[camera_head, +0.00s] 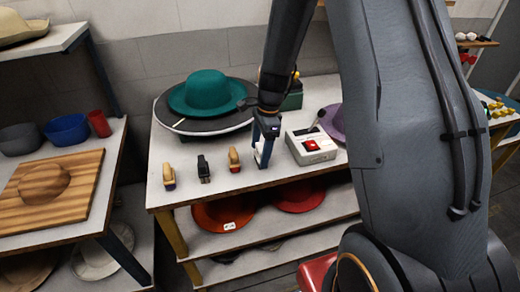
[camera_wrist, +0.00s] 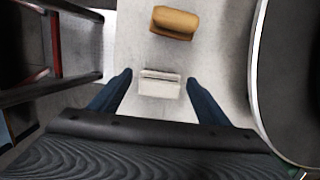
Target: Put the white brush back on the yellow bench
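The white brush (camera_wrist: 159,85) is between the fingers of my gripper (camera_wrist: 159,80) in the wrist view, with a gap on each side. My gripper is open around it and not touching it there. In the head view my gripper (camera_head: 264,150) points down over the bench top, and the white brush (camera_head: 259,156) is partly hidden by its fingers. The brush appears to stand on the light top of the bench with the yellow leg (camera_head: 220,192), at the end of a row of brushes.
An orange-tan brush (camera_head: 234,160), a black brush (camera_head: 203,168) and a tan brush (camera_head: 168,177) stand left of my gripper. A white box with a red button (camera_head: 311,146) is close on the right. A teal hat (camera_head: 207,93) on a dark round plate is behind.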

